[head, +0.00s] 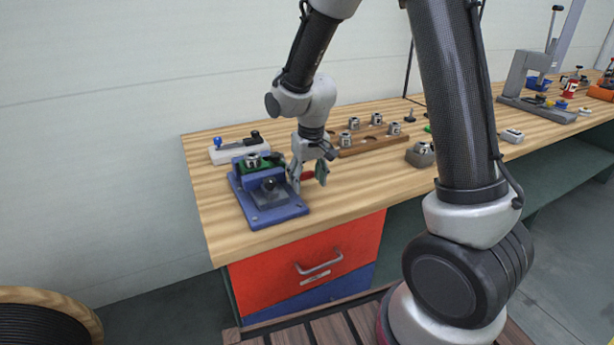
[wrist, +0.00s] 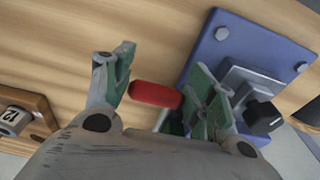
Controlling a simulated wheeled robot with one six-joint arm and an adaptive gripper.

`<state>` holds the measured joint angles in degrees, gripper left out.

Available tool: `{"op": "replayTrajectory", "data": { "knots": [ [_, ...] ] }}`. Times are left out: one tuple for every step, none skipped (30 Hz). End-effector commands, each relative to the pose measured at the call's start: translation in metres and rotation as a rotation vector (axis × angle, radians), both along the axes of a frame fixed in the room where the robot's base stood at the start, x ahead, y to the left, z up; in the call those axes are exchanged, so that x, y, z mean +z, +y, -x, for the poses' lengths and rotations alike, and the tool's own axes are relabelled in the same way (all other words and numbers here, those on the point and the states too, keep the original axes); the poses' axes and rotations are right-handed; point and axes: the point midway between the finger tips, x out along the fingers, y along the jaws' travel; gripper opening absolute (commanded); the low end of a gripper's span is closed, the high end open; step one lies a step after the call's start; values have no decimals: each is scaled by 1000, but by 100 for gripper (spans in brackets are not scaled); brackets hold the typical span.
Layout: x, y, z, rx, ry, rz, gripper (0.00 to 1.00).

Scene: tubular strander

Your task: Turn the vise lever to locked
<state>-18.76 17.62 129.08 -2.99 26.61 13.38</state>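The blue vise (head: 267,192) sits on the wooden bench near its left front corner, with a metal part clamped at its top. In the wrist view its blue base plate (wrist: 211,44) lies at the upper right. The vise lever has a red handle (wrist: 155,94), which lies between the two spread fingers of my gripper (wrist: 168,92). In the head view the red handle (head: 307,176) shows between the fingers of my gripper (head: 307,176), right of the vise. The gripper is open; the left finger stands clear of the handle. Contact at the right finger cannot be told.
A white block with a blue knob (head: 232,150) stands behind the vise. A wooden rack (head: 366,143) with several metal parts lies behind and right of my gripper. A grey part (head: 420,156) stands further right. The bench's front edge is close, above a red drawer (head: 312,257).

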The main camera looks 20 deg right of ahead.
Motion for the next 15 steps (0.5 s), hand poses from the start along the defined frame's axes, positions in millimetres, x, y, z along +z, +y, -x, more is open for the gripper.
{"op": "replayTrajectory", "data": {
  "knots": [
    [0, 0, -1, 0, -1, 0, 70],
    [0, 0, -1, 1, -2, 0, 75],
    [1, 0, -1, 1, -4, 0, 75],
    [1, 0, -2, 1, -5, -1, 75],
    [1, 0, -2, 1, -6, -2, 75],
    [2, 1, -2, 1, -7, -2, 75],
    [2, 1, -3, 1, -7, -2, 75],
    [2, 1, -3, 1, -8, -2, 75],
    [2, 1, -3, 1, -9, -2, 75],
    [3, 1, -3, 1, -10, -2, 75],
    [3, 1, -4, 1, -11, -2, 75],
    [5, 1, -4, 1, -13, -3, 75],
    [7, 1, -4, 1, -14, -4, 75],
    [9, 1, -4, 1, -14, -4, 75],
    [14, 1, -4, 1, -15, -4, 75]
  ]
}}
